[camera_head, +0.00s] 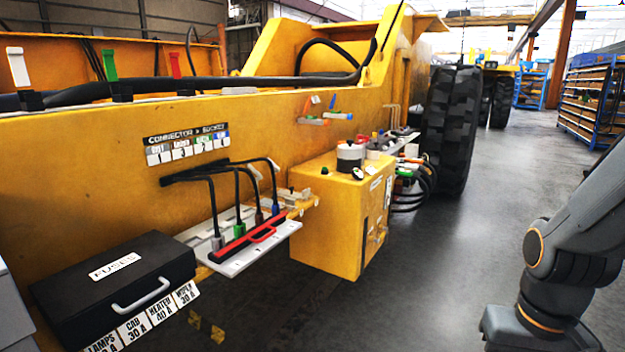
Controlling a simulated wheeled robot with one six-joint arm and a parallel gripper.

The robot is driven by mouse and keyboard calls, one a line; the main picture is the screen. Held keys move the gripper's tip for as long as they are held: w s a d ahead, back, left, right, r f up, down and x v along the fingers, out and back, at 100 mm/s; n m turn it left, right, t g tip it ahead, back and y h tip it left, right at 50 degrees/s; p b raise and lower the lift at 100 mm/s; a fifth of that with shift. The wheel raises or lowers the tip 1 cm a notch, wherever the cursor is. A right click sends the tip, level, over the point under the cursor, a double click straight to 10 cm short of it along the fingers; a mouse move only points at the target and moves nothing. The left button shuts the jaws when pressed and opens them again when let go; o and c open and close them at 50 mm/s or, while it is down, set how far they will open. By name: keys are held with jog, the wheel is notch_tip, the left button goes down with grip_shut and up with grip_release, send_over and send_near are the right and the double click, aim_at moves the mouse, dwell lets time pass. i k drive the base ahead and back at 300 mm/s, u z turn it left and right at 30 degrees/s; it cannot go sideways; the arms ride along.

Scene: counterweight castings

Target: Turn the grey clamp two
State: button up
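I cannot clearly single out a grey clamp two. Small light-grey metal parts (292,196) sit on the ledge left of the yellow box (325,225), but they are too small to identify. A grey plug (217,242) hangs on a black cable at the left of the white board (262,252), in a row with green, brown and blue plugs. Small orange and blue handles (325,113) stick out of the yellow machine side above the box. My grey arm shows at the lower right, well apart from all of these. My gripper is not visible.
A black fuse case (118,283) with labelled cards stands at lower left. White, green and red levers (110,64) stand along the top edge. A red-handled bar (240,242) lies on the board. A big tyre (452,130) stands behind the box. The floor at right is clear.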

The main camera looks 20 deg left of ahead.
aim_at(306, 193)
jog(key=u, duration=0.45)
jog(key=i, duration=1.8)
jog(key=u, duration=0.85)
jog(key=i, duration=0.3)
jog(key=z, duration=0.05)
